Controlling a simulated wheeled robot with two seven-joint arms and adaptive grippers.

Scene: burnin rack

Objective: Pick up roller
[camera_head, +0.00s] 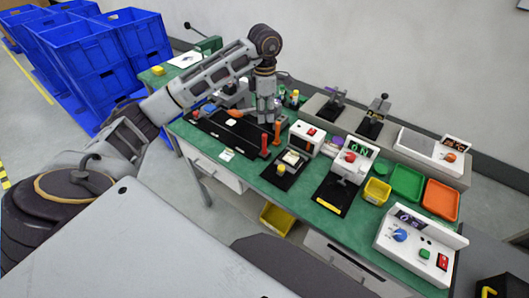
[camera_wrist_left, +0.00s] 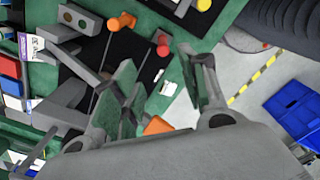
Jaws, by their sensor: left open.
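My left gripper (camera_head: 265,115) hangs fingers-down over the green workbench (camera_head: 315,207), above the black mat (camera_head: 205,122). It is open and nothing is seen held in it. An orange piece (camera_head: 235,113), perhaps the roller's handle, lies on the mat just left of the gripper. In the left wrist view the fingers (camera_wrist_left: 160,88) are spread, and an orange piece (camera_wrist_left: 157,126) shows low between them, partly hidden by the gripper body. Whether it is the roller I cannot tell. My right gripper is not in view.
An orange post (camera_head: 277,132) and a red post (camera_head: 265,146) stand close to the gripper. A small white device (camera_head: 303,138) and a press with a display (camera_head: 350,160) stand to the right. Yellow, green (camera_head: 407,183) and orange trays lie farther right. Blue crates (camera_head: 85,50) are stacked at left.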

